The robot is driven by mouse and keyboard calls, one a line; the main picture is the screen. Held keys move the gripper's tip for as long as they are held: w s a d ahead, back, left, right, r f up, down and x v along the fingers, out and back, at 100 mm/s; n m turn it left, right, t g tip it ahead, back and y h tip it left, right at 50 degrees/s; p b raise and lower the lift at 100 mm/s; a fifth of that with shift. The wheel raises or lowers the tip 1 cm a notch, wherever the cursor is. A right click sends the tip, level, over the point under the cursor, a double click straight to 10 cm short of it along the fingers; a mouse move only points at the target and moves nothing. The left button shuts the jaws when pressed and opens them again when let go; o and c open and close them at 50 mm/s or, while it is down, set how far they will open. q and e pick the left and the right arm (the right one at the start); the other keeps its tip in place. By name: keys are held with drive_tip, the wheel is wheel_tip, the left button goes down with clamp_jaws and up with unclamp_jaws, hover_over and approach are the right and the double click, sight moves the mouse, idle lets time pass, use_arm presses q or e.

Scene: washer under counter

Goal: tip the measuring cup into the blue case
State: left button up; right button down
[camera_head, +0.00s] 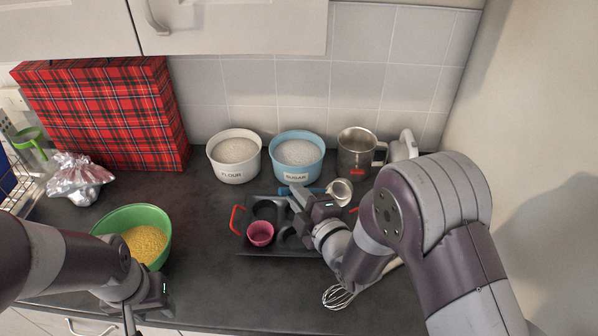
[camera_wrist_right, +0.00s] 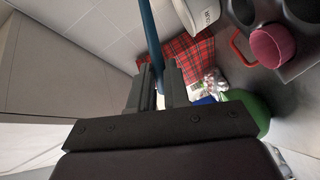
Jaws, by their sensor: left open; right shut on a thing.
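The measuring cup (camera_head: 340,191) is a small round cup with a blue handle, held above the back right of the muffin tin (camera_head: 246,216). My right gripper (camera_head: 303,196) is shut on its blue handle, which also shows between the fingers in the right wrist view (camera_wrist_right: 150,38). The cup looks pale inside, but I cannot tell its contents. A pink case (camera_head: 260,233) sits in a front cup of the tin. I see no blue case; my right gripper and forearm hide part of the tin. My left gripper (camera_head: 132,316) is open, low near the counter's front edge.
Flour (camera_head: 234,158) and sugar (camera_head: 297,158) bowls and a metal sifter (camera_head: 356,153) stand behind the tin. A green bowl of yellow grains (camera_head: 144,243) is beside my left arm. A whisk (camera_head: 338,297) lies in front. A wall closes the right side.

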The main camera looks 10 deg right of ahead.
drive_tip(key=w+r+m+g+p, duration=0.1)
drive_tip(key=p, duration=0.4)
drive_tip(key=d+r+m+g+p, duration=0.1)
drive_tip(key=r+g+p, duration=0.1)
drive_tip(key=p, duration=0.3)
drive_tip(key=w+d+r+m+g+p, duration=0.1)
drive_tip(key=r+m+p, duration=0.1)
drive_tip(key=p, duration=0.3)
drive_tip(key=shift+w+r, duration=0.2)
drive_tip(key=shift+w, duration=0.15)
drive_tip(key=w+m+g+p, duration=0.1)
drive_tip(key=p, duration=0.2)
drive_tip(key=d+r+m+g+y+p, duration=0.1)
drive_tip(key=p, duration=0.3)
drive_tip(key=w+d+m+g+y+p, duration=0.1)
drive_tip(key=g+p, duration=0.1)
drive_tip(key=p, duration=0.1)
drive_tip(key=shift+w+r, duration=0.15)
drive_tip(key=shift+w, duration=0.3)
